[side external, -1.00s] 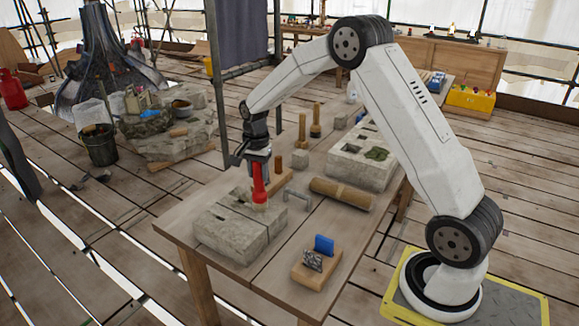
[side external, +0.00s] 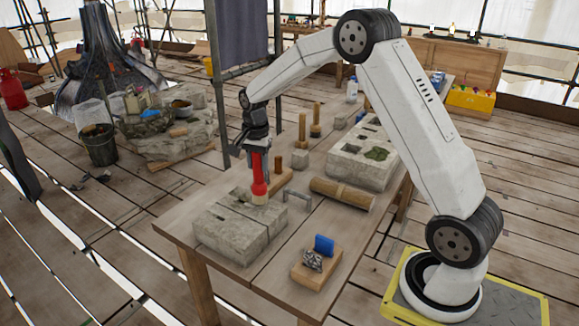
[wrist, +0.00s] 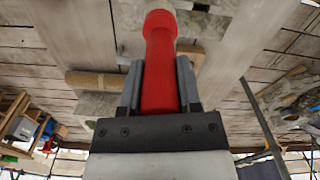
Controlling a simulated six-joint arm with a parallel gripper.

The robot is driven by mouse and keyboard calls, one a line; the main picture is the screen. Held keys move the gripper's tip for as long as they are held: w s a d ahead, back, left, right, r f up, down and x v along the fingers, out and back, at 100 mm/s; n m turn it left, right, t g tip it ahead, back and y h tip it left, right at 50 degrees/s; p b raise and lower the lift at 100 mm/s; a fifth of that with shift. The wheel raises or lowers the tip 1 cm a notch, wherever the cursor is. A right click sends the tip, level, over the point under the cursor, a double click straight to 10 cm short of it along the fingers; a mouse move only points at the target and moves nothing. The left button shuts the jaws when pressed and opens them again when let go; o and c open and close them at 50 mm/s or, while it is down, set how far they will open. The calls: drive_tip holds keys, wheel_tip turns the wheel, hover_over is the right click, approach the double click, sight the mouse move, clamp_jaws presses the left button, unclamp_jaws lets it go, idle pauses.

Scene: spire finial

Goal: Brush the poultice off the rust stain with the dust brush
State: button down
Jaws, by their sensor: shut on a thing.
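My gripper (side external: 257,146) is shut on the red handle of the dust brush (side external: 259,178) and points down. The brush hangs upright, with its pale bristle end low at the back right edge of the near stone block (side external: 232,239). I cannot tell whether the bristles touch the stone. In the wrist view the red handle (wrist: 160,62) lies between the two grey fingers, and the bristles are mostly hidden behind it. I cannot make out the poultice or the rust stain on the near block; the brush may hide them.
A second stone block (side external: 345,172) with recesses and a green patch (side external: 377,153) stands farther back. A rolled brown cylinder (side external: 342,193), a grey metal staple (side external: 298,196) and a wooden holder with a blue piece (side external: 323,244) are on the table. Upright wooden handles stand behind the brush.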

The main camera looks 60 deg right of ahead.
drive_tip(key=shift+r, duration=2.2)
